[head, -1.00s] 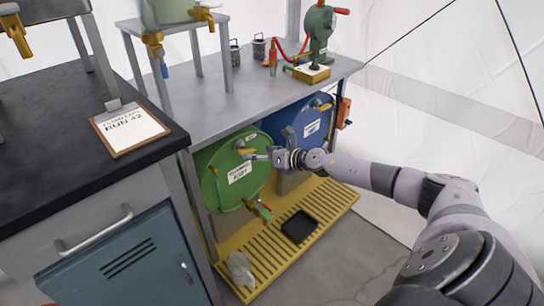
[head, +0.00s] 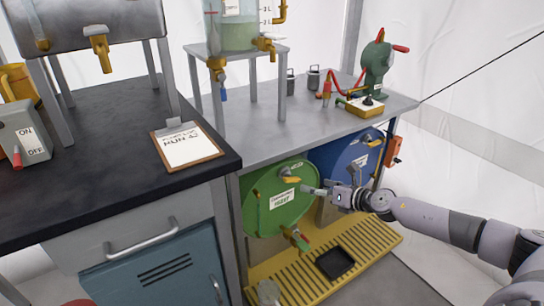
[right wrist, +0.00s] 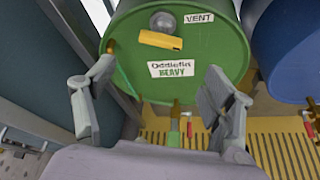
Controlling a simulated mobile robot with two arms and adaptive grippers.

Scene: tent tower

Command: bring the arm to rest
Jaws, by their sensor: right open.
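My right arm reaches in from the right in the head view. Its gripper (head: 320,190) is in front of the right part of the green drum (head: 262,212). In the right wrist view the two fingers (right wrist: 160,85) stand wide apart with nothing between them. The green drum (right wrist: 205,40) shows beyond them, with a label, a vent and a yellow handle. The view does not show clearly whether a finger touches the drum. My left gripper is not in view.
A blue drum (head: 335,155) lies beside the green one, under a grey bench (head: 300,128). A yellow slatted tray (head: 375,240) is below, with a black pan (head: 335,263) on it. A clipboard (head: 188,148) lies on the black counter (head: 90,185). Open floor is at lower right.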

